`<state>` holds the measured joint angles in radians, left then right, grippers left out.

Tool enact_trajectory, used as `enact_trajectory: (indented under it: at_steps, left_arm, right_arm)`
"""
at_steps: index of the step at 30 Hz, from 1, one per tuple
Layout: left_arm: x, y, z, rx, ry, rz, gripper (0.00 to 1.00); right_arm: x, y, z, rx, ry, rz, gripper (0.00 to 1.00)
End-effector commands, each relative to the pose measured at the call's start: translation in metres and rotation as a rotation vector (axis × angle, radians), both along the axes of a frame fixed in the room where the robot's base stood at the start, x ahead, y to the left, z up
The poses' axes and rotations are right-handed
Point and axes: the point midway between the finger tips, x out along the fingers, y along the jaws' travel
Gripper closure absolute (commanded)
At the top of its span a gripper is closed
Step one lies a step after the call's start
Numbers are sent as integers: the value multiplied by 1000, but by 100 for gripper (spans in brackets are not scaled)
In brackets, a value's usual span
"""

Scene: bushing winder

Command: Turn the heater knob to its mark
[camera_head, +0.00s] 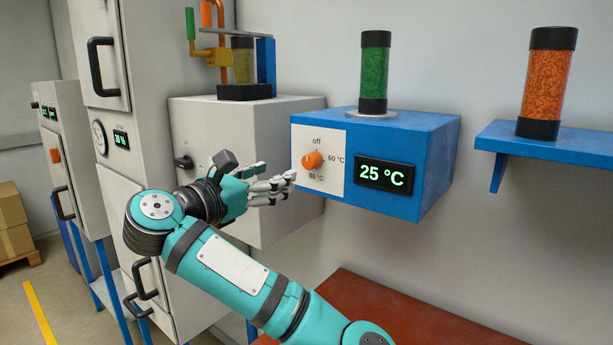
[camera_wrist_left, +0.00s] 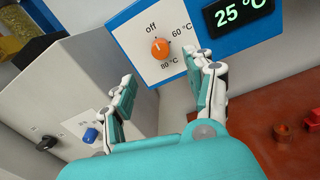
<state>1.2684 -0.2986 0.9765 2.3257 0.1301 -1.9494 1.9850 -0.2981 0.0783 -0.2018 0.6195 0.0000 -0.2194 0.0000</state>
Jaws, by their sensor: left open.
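The orange heater knob (camera_head: 313,160) sits on a white dial plate (camera_head: 332,188) on the front of the blue heater box (camera_head: 430,160). The plate reads off, 60 °C and 80 °C; a small light line on the knob seems to point towards off. The display (camera_head: 384,175) reads 25 °C. My left gripper (camera_head: 280,184) is open and empty, just left of and below the knob, apart from it. In the left wrist view the knob (camera_wrist_left: 160,48) shows beyond and between the open fingertips (camera_wrist_left: 163,80). My right gripper is not in view.
A green-filled cylinder (camera_head: 374,75) stands on the heater box. An orange-filled cylinder (camera_head: 546,85) stands on a blue shelf (camera_head: 560,147) at right. A grey box (camera_head: 205,125) with a black knob (camera_head: 184,162) stands at left. A red-brown surface (camera_head: 400,315) lies below.

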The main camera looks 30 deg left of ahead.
Motion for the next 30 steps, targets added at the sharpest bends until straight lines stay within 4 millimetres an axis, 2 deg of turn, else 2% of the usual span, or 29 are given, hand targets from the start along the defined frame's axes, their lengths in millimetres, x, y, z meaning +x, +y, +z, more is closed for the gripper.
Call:
enact_trajectory:
  at_steps: [1,9,15,21,29,30]
  left_arm:
    - [12,-2,1,-1,11,-7,45]
    - [66,-5,2,-2,9,-6,45]
    - [96,-6,1,-1,7,-4,45]
    - [109,-6,0,-2,6,-1,45]
    - [110,-6,0,-1,5,-1,45]
    - [110,-6,0,-1,5,-1,49]
  right_arm:
    - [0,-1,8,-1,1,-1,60]
    - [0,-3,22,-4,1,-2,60]
    - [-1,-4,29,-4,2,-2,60]
    - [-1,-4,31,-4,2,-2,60]
    - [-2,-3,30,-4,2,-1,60]
    - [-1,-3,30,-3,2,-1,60]
